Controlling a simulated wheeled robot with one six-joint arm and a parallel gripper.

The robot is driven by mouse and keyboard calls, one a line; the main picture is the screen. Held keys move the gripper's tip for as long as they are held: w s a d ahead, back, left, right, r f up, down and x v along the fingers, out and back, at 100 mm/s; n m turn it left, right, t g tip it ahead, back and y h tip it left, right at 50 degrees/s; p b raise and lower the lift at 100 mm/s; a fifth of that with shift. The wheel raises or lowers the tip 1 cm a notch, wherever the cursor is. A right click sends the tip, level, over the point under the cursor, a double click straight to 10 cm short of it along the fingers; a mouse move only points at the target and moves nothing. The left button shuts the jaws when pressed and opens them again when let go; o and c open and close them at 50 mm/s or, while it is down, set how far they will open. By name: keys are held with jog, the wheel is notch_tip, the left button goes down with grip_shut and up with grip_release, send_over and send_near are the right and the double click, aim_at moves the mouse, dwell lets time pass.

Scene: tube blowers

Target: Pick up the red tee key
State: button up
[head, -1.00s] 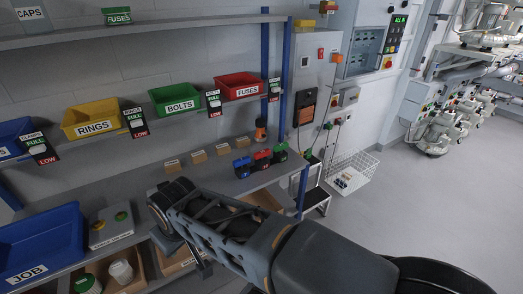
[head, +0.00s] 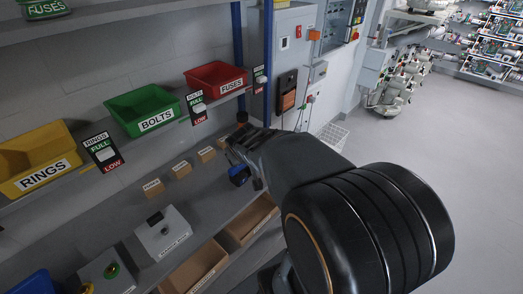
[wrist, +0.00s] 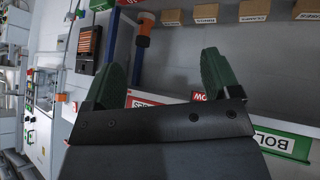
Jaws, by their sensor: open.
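The red tee key is not visible now; the place where a red item stood between a blue and a green one in the earlier head view is hidden behind my arm. The blue item (head: 238,174) still shows on the worktop just below my gripper (head: 238,147). In the wrist view my gripper (wrist: 160,62) is open, its two green fingers wide apart with nothing between them. No tee key can be made out in the wrist view.
Yellow RINGS (head: 40,155), green BOLTS (head: 145,108) and red FUSES (head: 215,75) bins line the shelf above. Small cardboard boxes (head: 180,169) stand on the worktop (head: 205,192). An orange and black item (wrist: 145,28) shows in the wrist view. Open floor lies right.

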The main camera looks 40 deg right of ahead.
jog(key=shift+o, duration=0.6)
jog(key=w+d+t, duration=0.1)
jog(key=w+d, duration=0.2)
jog(key=d, duration=0.3)
jog(key=shift+w+d+f+h+p, duration=0.15)
jog(key=shift+f+h+p, duration=0.1)
jog(key=shift+h+p, duration=0.15)
jog(key=shift+o, duration=0.8)
jog(key=w+d+f+n+t+y+p, duration=0.1)
jog(key=w+d+f+t, duration=0.1)
jog(key=d, duration=0.4)
jog(key=shift+d+f+n, duration=0.3)
jog(key=shift+d+f, duration=0.1)
jog(key=shift+f, duration=0.2)
jog(key=s+d+f+n+t+y+p, duration=0.1)
jog(key=s+d+f+t+y+p, duration=0.15)
jog(key=f+y, duration=0.35)
jog(key=shift+g, duration=0.25)
jog(key=shift+s+d+f+p+x, duration=0.1)
jog(key=shift+f+p+x, duration=0.15)
jog(key=shift+x, duration=1.95)
jog(key=shift+s+d+f+p+x, duration=0.15)
jog(key=shift+f+p+x, duration=0.1)
jog(key=shift+x, duration=1.95)
jog(key=shift+s+d+f+p+x, duration=0.1)
jog(key=shift+f+p+x, duration=0.15)
jog(key=shift+x, duration=1.9)
